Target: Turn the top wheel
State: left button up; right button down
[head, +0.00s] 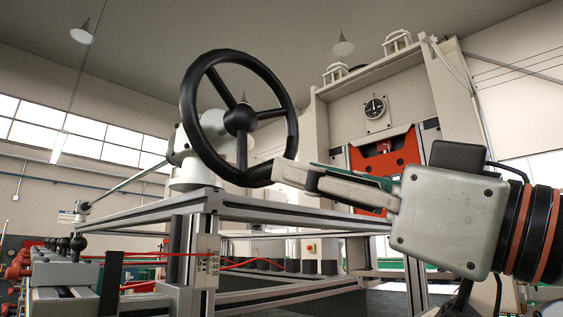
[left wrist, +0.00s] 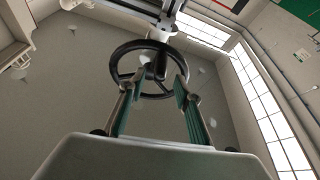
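The top wheel (head: 187,112) is a black three-spoked handwheel on a white housing (head: 195,172) above the metal frame. My left gripper (head: 281,172) reaches in from the right side of the head view, with its fingertips at the wheel's lower right rim. In the left wrist view the wheel (left wrist: 115,65) lies straight ahead, and the gripper (left wrist: 157,84) has its two fingers spread apart, one towards each side of the wheel. I cannot tell whether the fingers touch the rim. Nothing is held between them. My right gripper is in neither view.
A metal profile frame (head: 290,213) runs below the wheel. A pale machine gantry with a dial gauge (head: 375,108) and a red plate (head: 367,160) stands behind. A thin rod (head: 125,185) goes left from the housing. The space above the wheel is clear.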

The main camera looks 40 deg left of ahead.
pick_arm(q)
jog(key=shift+p+x, duration=0.55)
jog(key=shift+x, duration=2.1)
grip_shut()
